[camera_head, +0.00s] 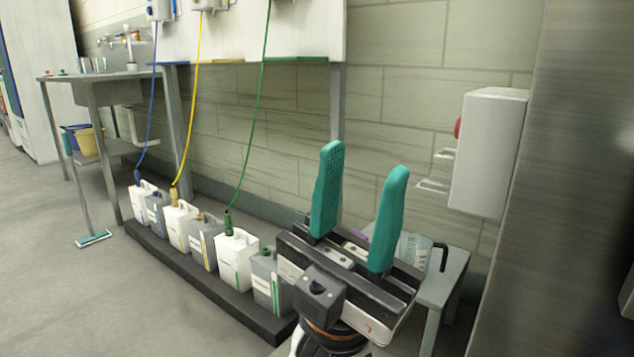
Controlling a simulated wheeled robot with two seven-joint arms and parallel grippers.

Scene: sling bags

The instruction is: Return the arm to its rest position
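My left gripper (358,215) is raised in the lower middle of the head view, with its two teal fingers pointing up. The fingers stand wide apart with nothing between them, so it is open and empty. Its dark body hides part of a small grey table behind it. My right gripper is not in view.
Several white and grey jugs (202,247) stand on a dark low plinth (190,275), some with coloured hoses. A small grey table (447,277) stands behind my gripper. A white wall box (490,150) and a metal panel (565,200) are at right. Floor at left is mostly clear.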

